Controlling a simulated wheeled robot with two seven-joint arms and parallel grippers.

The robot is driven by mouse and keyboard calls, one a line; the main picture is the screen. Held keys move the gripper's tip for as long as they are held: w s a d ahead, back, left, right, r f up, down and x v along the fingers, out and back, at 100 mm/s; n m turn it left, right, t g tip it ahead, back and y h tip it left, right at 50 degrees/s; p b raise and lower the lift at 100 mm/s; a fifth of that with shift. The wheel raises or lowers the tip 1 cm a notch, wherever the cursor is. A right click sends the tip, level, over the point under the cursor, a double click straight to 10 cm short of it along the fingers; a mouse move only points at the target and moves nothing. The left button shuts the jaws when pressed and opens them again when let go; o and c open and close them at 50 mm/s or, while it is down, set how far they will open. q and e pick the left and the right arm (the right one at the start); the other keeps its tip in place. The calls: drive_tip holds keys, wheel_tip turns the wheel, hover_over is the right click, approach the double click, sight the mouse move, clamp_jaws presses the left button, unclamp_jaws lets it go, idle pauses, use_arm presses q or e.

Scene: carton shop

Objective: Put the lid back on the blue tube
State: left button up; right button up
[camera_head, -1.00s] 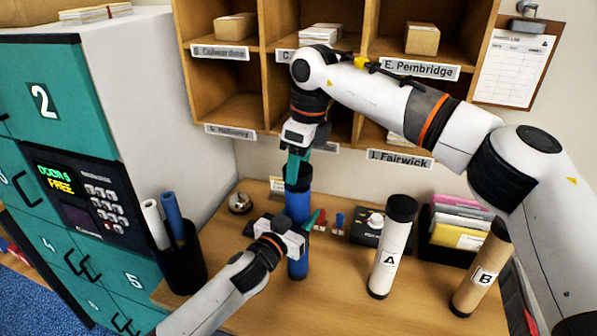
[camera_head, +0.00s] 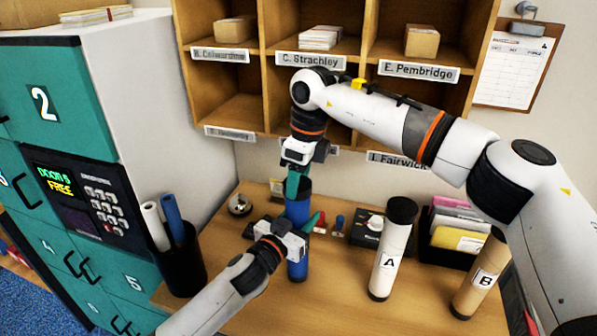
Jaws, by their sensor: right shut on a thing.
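The blue tube (camera_head: 298,213) stands upright on the desk, its middle partly hidden by my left gripper. The black lid (camera_head: 304,186) is at the tube's top end, in line with it, with no gap visible between them. I cannot tell whether it is fully seated. My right gripper (camera_head: 293,183) comes down from above and is shut on the lid. My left gripper (camera_head: 303,228) is at the tube's middle, with one green finger showing at the tube's right side. Its other finger is mostly hidden, so its grip is unclear.
A white tube A (camera_head: 390,250) and brown tube B (camera_head: 478,279) stand to the right. A black holder (camera_head: 182,268) with rolls stands left, near a bell (camera_head: 239,205). A folder tray (camera_head: 455,240) and pigeonhole shelf (camera_head: 250,128) are behind. The front desk is clear.

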drive_tip(key=shift+f, duration=0.6)
idle(0.5)
drive_tip(key=o, duration=1.1)
wheel_tip(320, 180, up, 12)
drive_tip(key=d, duration=0.1)
drive_tip(key=shift+s+d, duration=0.35)
drive_tip(key=shift+f, duration=0.1)
